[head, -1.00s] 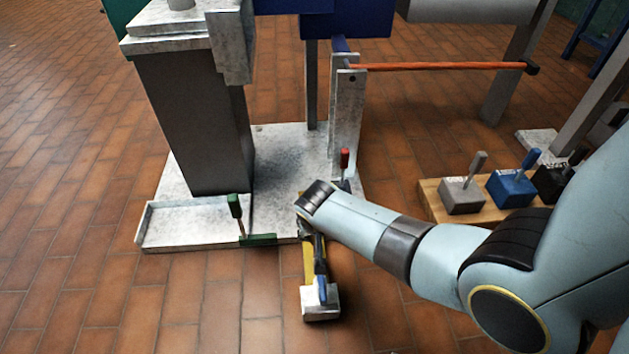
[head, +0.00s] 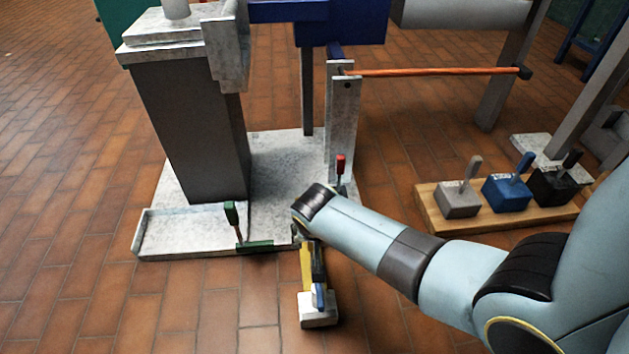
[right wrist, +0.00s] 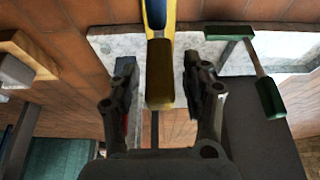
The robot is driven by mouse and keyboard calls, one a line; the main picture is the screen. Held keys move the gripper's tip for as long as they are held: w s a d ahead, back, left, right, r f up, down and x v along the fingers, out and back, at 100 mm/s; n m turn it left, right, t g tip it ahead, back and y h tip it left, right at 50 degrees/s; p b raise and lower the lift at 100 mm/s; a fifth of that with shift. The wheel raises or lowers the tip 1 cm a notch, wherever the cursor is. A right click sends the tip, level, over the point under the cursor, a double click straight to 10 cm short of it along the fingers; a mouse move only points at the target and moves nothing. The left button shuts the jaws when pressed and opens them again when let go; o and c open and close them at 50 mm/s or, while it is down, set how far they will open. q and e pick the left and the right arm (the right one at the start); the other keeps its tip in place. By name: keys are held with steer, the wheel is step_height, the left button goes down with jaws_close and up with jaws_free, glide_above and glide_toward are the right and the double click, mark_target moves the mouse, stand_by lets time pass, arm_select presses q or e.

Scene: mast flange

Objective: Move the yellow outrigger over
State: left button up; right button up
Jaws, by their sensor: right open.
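The yellow outrigger (head: 306,266) is a narrow yellow bar at the front edge of the pale metal base plate (head: 285,165). In the right wrist view the yellow bar (right wrist: 161,72) shows a darker brown-yellow near end. My right gripper (right wrist: 160,88) is open, with one finger on each side of this bar and a visible gap on both sides. In the head view my wrist hides much of that gripper and the bar's far end. My left gripper is out of view.
A red handle (head: 340,163) stands behind my wrist. A wooden board (head: 432,212) with several handled blocks lies to the right. Tiled floor in front is clear.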

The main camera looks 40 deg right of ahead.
steer(key=v, duration=1)
